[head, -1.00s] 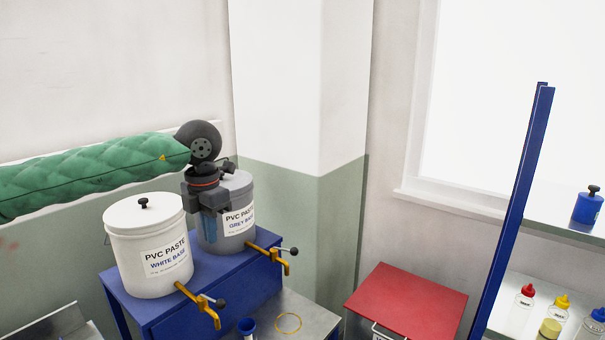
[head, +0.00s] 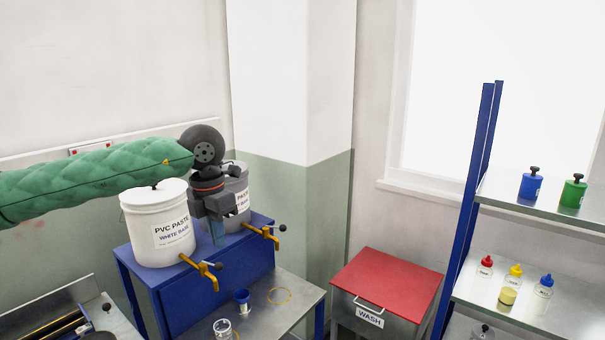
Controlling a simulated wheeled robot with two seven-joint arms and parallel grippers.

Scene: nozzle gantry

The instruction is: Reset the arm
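My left arm (head: 95,178), in a green quilted sleeve, reaches in from the left. Its dark wrist ends in my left gripper (head: 218,232), which points down in front of the grey PVC paste bucket (head: 238,188) and hides part of it. I cannot tell if the gripper touches the bucket. The white PVC paste bucket (head: 158,228) stands to its left, lid on. My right gripper is out of view.
Both buckets stand on a blue stand (head: 215,287) with brass taps (head: 204,272). A red-lidded wash bin (head: 388,283) and bottle shelves (head: 545,210) are at right.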

